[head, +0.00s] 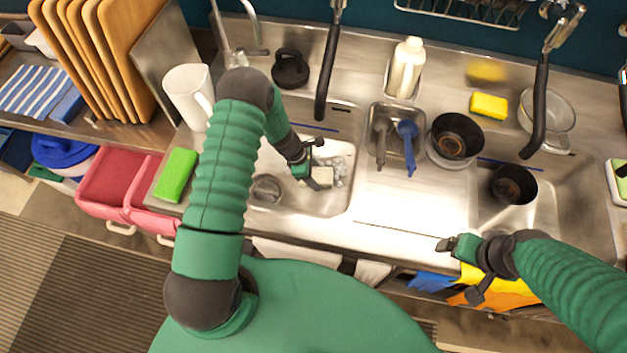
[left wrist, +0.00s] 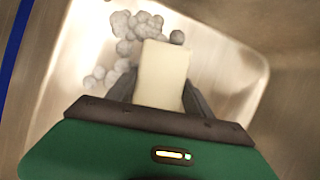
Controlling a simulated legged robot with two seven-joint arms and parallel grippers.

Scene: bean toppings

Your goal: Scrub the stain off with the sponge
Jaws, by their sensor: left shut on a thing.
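My left gripper (head: 318,167) reaches down into the left sink basin (head: 335,200) and is shut on a pale cream sponge (head: 323,176). The sponge (left wrist: 162,75) sits between the two dark fingers in the left wrist view. Grey-white foam bubbles (left wrist: 127,28) lie around the sponge's far end and left side; the foam (head: 340,166) also shows in the head view. I cannot make out a stain; foam, sponge and gripper cover part of the basin. My right gripper (head: 461,270) is open and empty by the counter's front edge.
A green sponge (head: 176,174) lies left of the basin, and a yellow sponge (head: 489,106) lies at the back. A white pitcher (head: 186,95), a small tub with brushes (head: 396,141) and dark pots (head: 457,136) stand around. The drainboard (head: 415,205) is clear.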

